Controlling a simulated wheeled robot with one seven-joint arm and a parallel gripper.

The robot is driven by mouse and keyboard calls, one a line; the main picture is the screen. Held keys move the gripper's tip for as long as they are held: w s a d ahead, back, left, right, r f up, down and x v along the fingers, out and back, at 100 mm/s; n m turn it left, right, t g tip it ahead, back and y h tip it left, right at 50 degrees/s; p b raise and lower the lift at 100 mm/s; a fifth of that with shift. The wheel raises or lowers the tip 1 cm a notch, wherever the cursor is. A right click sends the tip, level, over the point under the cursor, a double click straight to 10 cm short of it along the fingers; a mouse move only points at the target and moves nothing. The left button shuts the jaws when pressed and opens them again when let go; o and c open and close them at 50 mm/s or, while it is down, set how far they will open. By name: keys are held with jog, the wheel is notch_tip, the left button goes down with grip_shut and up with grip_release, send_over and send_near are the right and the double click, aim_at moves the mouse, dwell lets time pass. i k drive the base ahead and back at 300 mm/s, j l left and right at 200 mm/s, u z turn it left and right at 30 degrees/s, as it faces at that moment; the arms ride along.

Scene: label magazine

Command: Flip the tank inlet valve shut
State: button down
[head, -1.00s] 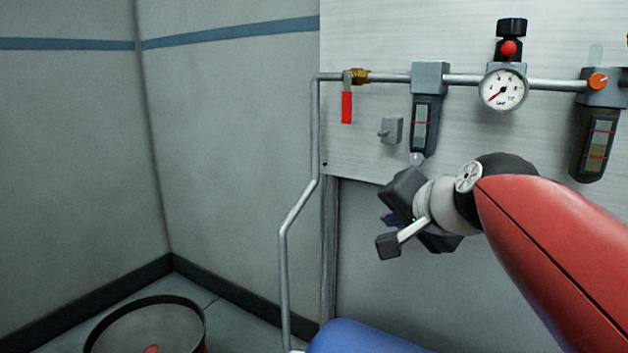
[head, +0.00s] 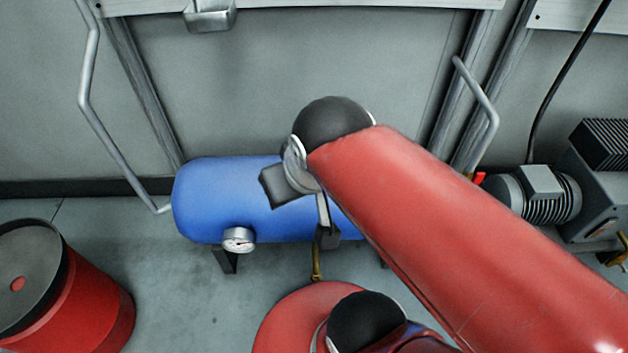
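The blue tank (head: 225,195) lies on its side near the wall, with a small round gauge (head: 239,240) on its front. A small red part (head: 480,178) shows at the tank's right end, just past my red forearm. It may be the inlet valve's handle, but its valve body and position are hidden behind my arm. A small brass fitting (head: 316,263) hangs below the tank. My gripper (head: 284,190) is over the tank's middle, apart from the red part and to its left. Its fingers are mostly hidden, and I see nothing held.
A red drum (head: 85,305) stands at the lower left. A motor (head: 538,192) and compressor block (head: 600,190) stand at the right. Bent pipes run down the wall at the left (head: 98,120) and the right (head: 485,100). Floor is clear between drum and tank.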

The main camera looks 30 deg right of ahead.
aim_at(479, 177)
jog(key=z, duration=2.2)
